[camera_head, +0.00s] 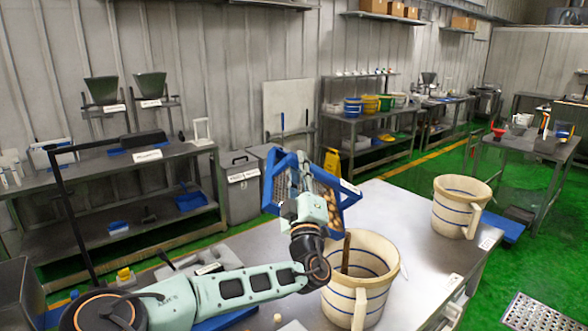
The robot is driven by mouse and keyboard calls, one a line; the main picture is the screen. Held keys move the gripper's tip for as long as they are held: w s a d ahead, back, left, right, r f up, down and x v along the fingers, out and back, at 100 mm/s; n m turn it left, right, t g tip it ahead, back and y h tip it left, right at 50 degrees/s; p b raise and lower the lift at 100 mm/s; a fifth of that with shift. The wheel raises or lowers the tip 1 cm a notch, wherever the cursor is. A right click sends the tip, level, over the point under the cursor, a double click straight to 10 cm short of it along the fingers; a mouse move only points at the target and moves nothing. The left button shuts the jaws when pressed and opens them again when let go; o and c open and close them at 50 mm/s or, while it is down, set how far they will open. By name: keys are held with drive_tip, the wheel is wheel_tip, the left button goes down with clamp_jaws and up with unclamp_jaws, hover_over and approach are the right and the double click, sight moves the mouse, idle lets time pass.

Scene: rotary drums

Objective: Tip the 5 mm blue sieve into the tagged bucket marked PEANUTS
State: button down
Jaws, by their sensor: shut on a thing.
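The blue sieve (273,183) is a square blue frame with a perforated mesh, held up and steeply tilted above the table. Tan pieces that look like nuts show inside its right part. My gripper (308,206) is shut on the sieve's near side; the arm hides part of the grip. A cream bucket with blue stripes (372,296) stands upright on the table, below and to the right of the sieve, with a brown stick in it. A second such bucket (462,207) stands farther right, with a small tag beside its base. I cannot read PEANUTS on either.
The metal table (390,208) has free room between the buckets. Blue trays lie partly hidden beneath my arm. A small tan piece (278,318) lies at the near edge. Side benches and a yellow floor sign (331,161) stand behind.

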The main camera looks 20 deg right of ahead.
sight(279, 172)
drive_tip(key=shift+s+d+r+m+h+b, duration=0.75)
drive_tip(key=shift+s+d+m+h, duration=0.65)
drive_tip(key=shift+s+m, duration=0.25)
drive_tip(key=w+a+f+n+y+p, duration=0.1)
drive_tip(key=w+a+n+y, duration=0.1)
drive_tip(key=w+a+f+n+g+y+p, duration=0.1)
drive_tip(key=w+a+f+n, duration=0.1)
drive_tip(key=n, duration=0.1)
drive_tip(key=w+a+f+n+y+p, duration=0.1)
drive_tip(key=w+a+n+y+p, duration=0.1)
drive_tip(key=w, duration=0.1)
drive_tip(key=shift+w+a+f+y, duration=0.1)
drive_tip(key=shift+a+f+y, duration=0.1)
drive_tip(key=shift+a+y, duration=0.1)
drive_tip(key=w+a+f+n+g+y, duration=0.1)
drive_tip(key=w+a+f+n+g, duration=0.1)
drive_tip(key=f, duration=0.3)
drive_tip(key=w+a+f+n+g, duration=0.2)
drive_tip(key=f+n, duration=0.1)
drive_tip(key=f, duration=0.2)
drive_tip(key=shift+w+y+p, duration=0.25)
drive_tip(key=shift+y+p, duration=0.15)
drive_tip(key=shift+r, duration=0.1)
